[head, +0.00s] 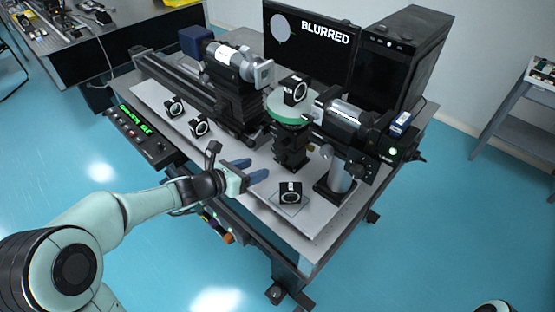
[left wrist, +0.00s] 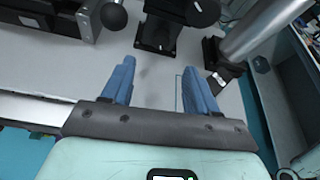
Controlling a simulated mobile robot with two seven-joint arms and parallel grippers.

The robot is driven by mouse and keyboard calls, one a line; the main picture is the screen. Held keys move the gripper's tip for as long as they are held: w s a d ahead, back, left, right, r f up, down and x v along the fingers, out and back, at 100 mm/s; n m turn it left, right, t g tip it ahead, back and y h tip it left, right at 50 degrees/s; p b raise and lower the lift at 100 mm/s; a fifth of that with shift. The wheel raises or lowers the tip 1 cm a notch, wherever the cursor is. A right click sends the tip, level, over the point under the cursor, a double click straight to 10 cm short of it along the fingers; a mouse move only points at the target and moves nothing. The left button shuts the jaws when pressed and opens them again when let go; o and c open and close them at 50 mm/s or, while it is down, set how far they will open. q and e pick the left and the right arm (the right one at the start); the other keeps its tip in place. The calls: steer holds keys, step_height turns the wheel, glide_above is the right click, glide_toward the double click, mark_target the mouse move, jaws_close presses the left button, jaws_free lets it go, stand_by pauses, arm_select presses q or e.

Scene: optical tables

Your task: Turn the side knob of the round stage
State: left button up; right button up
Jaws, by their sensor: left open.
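The round stage (head: 287,107) has a green rim and stands on a black post near the middle of the table, with a black square-framed optic (head: 295,90) on top. A small dark knob (head: 327,151) shows beside the post in the head view. In the left wrist view a dark ball knob (left wrist: 113,15) is at the top; I cannot tell if it is the same one. My left gripper (head: 251,170) is open and empty, its blue fingers apart over the tabletop, in front of the post and clear of it. My right gripper is out of view.
A framed optic (head: 290,193) sits near the table's front, with two others (head: 175,107) (head: 199,126) at the left. A silver-barrelled instrument (head: 342,114) stands right of the stage, another (head: 232,62) behind left. The monitor (head: 310,45) reads "BLURRED".

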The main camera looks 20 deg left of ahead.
mark_target(279, 160)
arm_select(q)
steer(key=x, duration=1)
steer(key=shift+r, duration=0.1)
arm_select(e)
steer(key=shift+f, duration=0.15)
arm_select(q)
steer(key=shift+s, duration=0.1)
steer(key=c, duration=1)
steer(key=b, duration=0.3)
steer(key=shift+d+f+m, duration=0.1)
steer(key=shift+f+m, duration=0.1)
steer(key=shift+m, duration=0.2)
steer(key=shift+c, duration=0.2)
steer(key=shift+r, duration=0.1)
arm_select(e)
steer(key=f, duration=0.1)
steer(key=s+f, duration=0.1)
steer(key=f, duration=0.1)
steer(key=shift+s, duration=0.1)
